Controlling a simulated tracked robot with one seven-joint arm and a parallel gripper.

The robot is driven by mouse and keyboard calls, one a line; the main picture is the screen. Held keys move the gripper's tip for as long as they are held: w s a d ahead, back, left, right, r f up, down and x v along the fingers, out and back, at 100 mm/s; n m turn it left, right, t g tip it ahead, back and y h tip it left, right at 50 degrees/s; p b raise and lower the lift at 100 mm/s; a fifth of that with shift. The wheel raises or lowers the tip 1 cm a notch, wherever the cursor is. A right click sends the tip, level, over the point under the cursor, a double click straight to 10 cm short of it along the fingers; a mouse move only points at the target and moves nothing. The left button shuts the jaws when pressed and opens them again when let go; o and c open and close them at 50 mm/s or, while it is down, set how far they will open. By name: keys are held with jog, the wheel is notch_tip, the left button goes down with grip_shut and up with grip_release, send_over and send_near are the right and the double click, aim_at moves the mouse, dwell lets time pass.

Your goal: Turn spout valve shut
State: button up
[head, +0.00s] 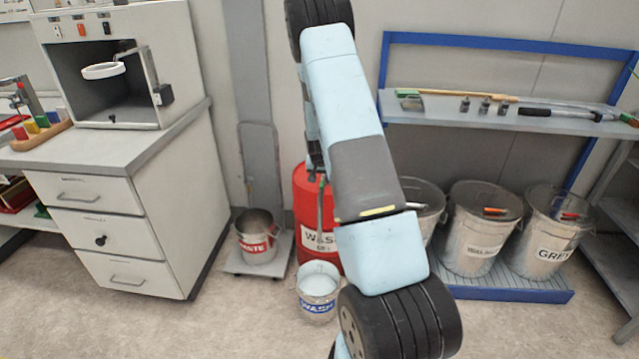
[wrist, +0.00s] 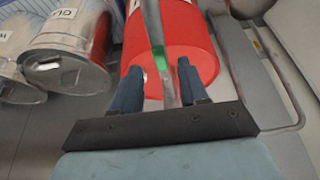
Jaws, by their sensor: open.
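The red drum (head: 304,200) with a white wash label stands behind my arm, partly hidden. A dark spout pipe (head: 321,205) runs down its front, with a small dark fitting (head: 312,174) near the top. The wash bucket (head: 318,290) stands below, holding pale liquid. In the wrist view the drum (wrist: 196,40) fills the upper middle, with a grey pipe (wrist: 151,18) and a green part (wrist: 159,56) before it. My gripper (wrist: 159,82) is open, its dark fingers either side of the pipe's line; contact cannot be told. The gripper is not visible in the head view.
A waste bucket (head: 257,238) stands left of the drum. A drawer cabinet (head: 125,200) stands at left.

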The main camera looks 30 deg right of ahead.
aim_at(321, 185)
jog(key=shift+x, duration=1.55)
grip_shut()
